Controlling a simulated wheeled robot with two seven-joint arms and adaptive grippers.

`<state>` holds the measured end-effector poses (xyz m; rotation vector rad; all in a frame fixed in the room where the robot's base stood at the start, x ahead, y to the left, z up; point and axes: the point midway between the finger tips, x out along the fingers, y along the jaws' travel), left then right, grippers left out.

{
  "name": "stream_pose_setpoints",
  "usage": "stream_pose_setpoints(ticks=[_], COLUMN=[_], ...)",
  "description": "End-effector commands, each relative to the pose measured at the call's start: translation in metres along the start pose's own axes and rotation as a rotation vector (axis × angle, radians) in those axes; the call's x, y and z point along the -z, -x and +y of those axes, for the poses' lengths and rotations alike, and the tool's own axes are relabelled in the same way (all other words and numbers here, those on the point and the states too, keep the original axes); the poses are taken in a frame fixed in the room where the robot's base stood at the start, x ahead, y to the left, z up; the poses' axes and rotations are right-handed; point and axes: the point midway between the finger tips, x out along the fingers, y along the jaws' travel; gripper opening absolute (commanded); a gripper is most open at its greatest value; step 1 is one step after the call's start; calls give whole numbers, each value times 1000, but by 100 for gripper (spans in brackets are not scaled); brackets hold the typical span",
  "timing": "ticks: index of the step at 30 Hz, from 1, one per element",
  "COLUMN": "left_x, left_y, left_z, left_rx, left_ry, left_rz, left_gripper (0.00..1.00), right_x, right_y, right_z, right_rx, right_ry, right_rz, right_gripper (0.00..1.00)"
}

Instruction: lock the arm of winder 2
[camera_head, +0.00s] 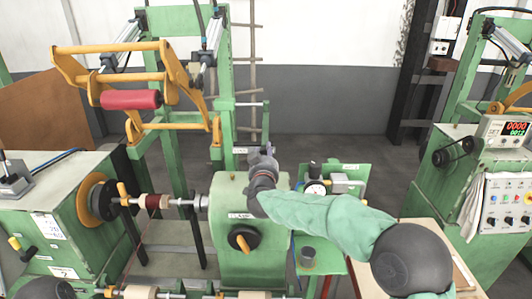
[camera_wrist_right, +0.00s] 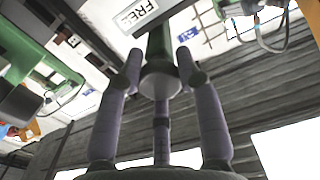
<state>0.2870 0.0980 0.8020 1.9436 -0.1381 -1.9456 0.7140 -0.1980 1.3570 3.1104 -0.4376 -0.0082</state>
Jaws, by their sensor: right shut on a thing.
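The green winder (camera_head: 236,212) stands left of centre in the head view. Its yellow arm (camera_head: 178,75) with a red roller (camera_head: 131,99) is raised above the spindle. My right gripper (camera_head: 264,158) is at the winder's upright, just above the right-hand green housing. A white label reading FREE (camera_wrist_right: 136,14) is beside the lever. My gripper hides the lever in the head view. My left gripper is not in view.
A coil (camera_head: 157,202) sits on the spindle, below the raised arm. A small green stand with a gauge (camera_head: 316,188) is close to the right of my gripper. Another winder with a control panel (camera_head: 507,203) stands at the far right.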

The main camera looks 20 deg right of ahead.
Motion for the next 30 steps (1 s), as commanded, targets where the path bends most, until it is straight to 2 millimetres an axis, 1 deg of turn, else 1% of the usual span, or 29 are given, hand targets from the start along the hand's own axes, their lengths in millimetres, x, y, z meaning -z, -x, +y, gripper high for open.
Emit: stream_pose_setpoints(ticks=[1, 5, 9, 12, 15, 19, 28, 29, 30], left_x=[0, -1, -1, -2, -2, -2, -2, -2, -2], left_y=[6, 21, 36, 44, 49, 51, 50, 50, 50], left_z=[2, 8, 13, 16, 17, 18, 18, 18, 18], left_rx=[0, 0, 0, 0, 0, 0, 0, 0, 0], left_ry=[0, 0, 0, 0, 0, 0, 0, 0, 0], left_rz=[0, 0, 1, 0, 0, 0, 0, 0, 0], left_gripper=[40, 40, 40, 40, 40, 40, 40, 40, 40], right_x=[7, 11, 12, 12, 13, 12, 13, 13, 14], right_y=[0, 0, 0, -1, -1, -1, 0, 0, 0], right_z=[-7, -31, -61, -79, -91, -98, -99, -99, -100], right_rx=[2, 3, 3, 1, 0, -2, 0, 0, 0], right_ry=[-1, -3, -3, -4, -5, -6, -7, -7, -7], right_rz=[7, 8, 11, 12, 15, 17, 21, 21, 21], right_gripper=[0, 0, 0, 0, 0, 0, 0, 41, 52])
